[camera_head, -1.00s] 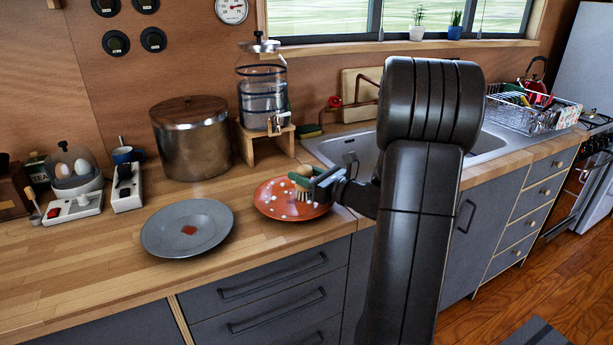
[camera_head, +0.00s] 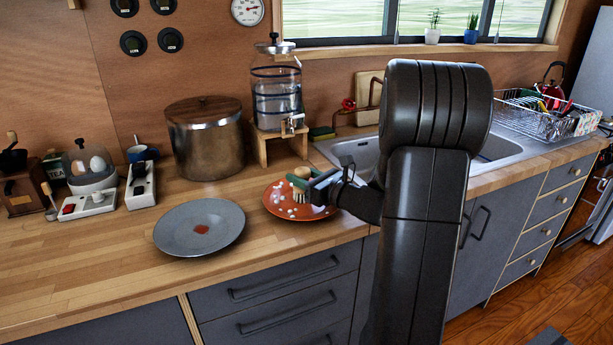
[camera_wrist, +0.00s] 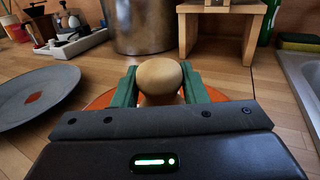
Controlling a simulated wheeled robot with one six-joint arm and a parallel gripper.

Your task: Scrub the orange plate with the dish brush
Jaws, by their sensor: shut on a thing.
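The orange plate (camera_head: 272,203) lies on the wooden counter left of the sink, with several white spots on it. My gripper (camera_head: 311,182) is over the plate's right part, its green fingers shut on the dish brush (camera_head: 300,174). The brush has a round wooden top and pale bristles that point down at the plate; I cannot tell whether they touch it. In the wrist view the brush's round wooden knob (camera_wrist: 160,76) sits between the green fingers, and only slivers of the orange plate (camera_wrist: 103,100) show behind my gripper.
A grey plate (camera_head: 180,232) with a red-brown stain lies left of the orange plate. A metal pot (camera_head: 206,145) and a water dispenser on a wooden stand (camera_head: 266,150) stand behind. The sink (camera_head: 345,150) is to the right. The counter's front left is clear.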

